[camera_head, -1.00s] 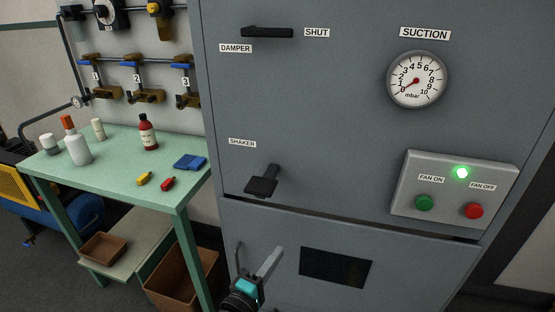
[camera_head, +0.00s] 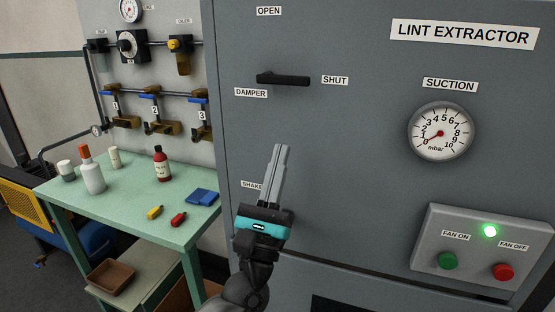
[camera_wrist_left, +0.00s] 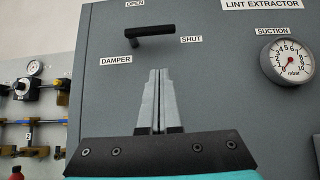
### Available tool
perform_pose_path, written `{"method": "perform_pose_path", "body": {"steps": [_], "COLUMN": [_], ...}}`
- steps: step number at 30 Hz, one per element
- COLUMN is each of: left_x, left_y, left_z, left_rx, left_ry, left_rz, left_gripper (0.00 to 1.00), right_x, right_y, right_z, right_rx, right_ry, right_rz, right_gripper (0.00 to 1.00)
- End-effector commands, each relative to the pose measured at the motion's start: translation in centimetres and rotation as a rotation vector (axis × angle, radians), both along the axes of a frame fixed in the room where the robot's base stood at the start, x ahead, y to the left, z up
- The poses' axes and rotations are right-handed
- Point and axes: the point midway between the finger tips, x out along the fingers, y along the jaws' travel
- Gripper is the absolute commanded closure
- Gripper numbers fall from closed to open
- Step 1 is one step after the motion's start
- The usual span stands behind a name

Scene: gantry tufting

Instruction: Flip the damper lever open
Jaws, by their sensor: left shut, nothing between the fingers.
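The black damper lever (camera_head: 283,79) sticks out horizontally from the grey lint extractor cabinet, pointing at the SHUT label (camera_head: 335,80). The OPEN label (camera_head: 269,11) is above its left end and the DAMPER label (camera_head: 251,93) below it. The lever also shows in the left wrist view (camera_wrist_left: 147,34), above the fingers. My left gripper (camera_head: 280,150) is shut and empty, its fingers pointing up, below the lever and apart from it. It hides the shaker handle and part of the SHAKER label (camera_head: 251,185). My right gripper is not in view.
The suction gauge (camera_head: 441,132) and the fan box (camera_head: 478,250) with a lit green lamp are on the cabinet's right. A green table (camera_head: 130,215) with bottles and small blocks stands at left, below several valves. The cabinet face around the lever is clear.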

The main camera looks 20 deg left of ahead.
Motion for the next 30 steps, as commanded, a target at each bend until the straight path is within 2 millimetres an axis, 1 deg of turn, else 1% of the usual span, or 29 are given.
{"method": "perform_pose_path", "body": {"steps": [1,8,12,15,21,30], "left_x": [0.9,4.4,4.3,4.3,4.3,4.3], "left_y": [0.0,-0.1,-0.1,-0.1,-0.1,-0.1], "left_z": [1.3,4.8,6.7,7.6,8.3,8.3], "left_rx": [-0.002,0.001,0.0,0.001,0.001,0.002], "left_ry": [-0.004,-0.002,0.0,0.001,0.001,0.001], "left_rz": [0.001,0.002,0.0,0.001,0.001,0.001], "left_gripper": [1.0,1.0,1.0,1.0,1.0,1.0], "right_x": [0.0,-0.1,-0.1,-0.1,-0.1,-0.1], "right_y": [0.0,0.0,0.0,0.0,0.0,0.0], "right_z": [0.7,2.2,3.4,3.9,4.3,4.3], "right_rx": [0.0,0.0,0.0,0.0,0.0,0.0], "right_ry": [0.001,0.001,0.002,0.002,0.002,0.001], "right_rz": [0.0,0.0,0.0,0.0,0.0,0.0], "right_gripper": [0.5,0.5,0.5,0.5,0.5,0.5]}}
